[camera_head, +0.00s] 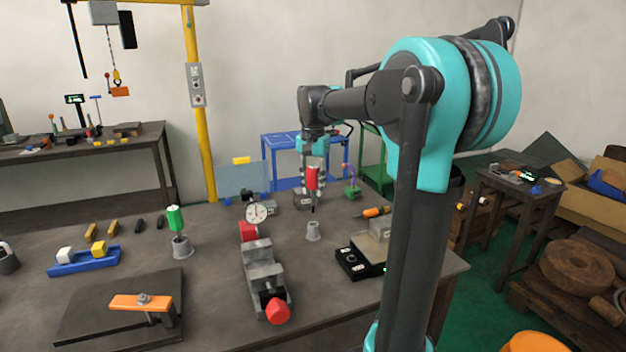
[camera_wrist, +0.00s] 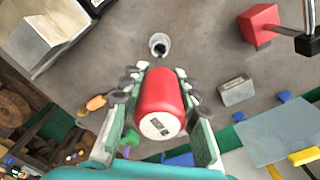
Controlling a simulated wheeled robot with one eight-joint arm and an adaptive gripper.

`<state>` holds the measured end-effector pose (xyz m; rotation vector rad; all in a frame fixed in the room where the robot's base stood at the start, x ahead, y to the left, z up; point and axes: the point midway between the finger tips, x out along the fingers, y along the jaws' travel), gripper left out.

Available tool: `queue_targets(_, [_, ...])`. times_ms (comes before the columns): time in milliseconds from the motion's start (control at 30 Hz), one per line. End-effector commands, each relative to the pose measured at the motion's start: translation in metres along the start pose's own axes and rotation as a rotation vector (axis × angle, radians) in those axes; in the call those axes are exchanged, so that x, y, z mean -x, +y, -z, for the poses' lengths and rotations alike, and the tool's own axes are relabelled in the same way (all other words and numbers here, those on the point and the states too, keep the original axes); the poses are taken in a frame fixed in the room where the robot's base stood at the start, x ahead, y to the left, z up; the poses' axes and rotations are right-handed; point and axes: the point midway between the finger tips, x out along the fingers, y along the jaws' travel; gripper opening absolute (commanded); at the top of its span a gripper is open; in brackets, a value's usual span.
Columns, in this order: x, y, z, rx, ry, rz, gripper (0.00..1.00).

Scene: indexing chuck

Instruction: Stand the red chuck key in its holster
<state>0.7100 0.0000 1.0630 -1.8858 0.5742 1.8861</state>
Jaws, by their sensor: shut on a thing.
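The red chuck key (camera_head: 312,178) hangs upright in my gripper (camera_head: 313,172), its dark shank pointing down. In the wrist view the red handle (camera_wrist: 160,103) sits between the two fingers of my gripper (camera_wrist: 160,100), with its labelled end facing the camera. A small grey holster (camera_head: 313,231) stands on the bench just below the shank tip, and a gap shows between them in the head view. In the wrist view a grey holster (camera_wrist: 159,45) with a dark opening lies beyond the key.
A dial gauge (camera_head: 257,212) and a grey vise with red ends (camera_head: 264,275) stand left of the holster. A black control box (camera_head: 352,262) and an orange-handled tool (camera_head: 376,212) are on the right. A green key (camera_head: 175,218) stands in another holster at left.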

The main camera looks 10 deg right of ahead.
Motion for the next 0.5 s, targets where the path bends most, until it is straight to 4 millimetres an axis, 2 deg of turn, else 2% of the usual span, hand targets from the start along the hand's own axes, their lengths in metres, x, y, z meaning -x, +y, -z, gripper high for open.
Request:
queue_targets(200, [-0.017,0.000,0.000,0.000,0.000,0.000,0.00])
queue_targets(500, [-0.026,0.000,0.000,0.000,0.000,0.000,0.00])
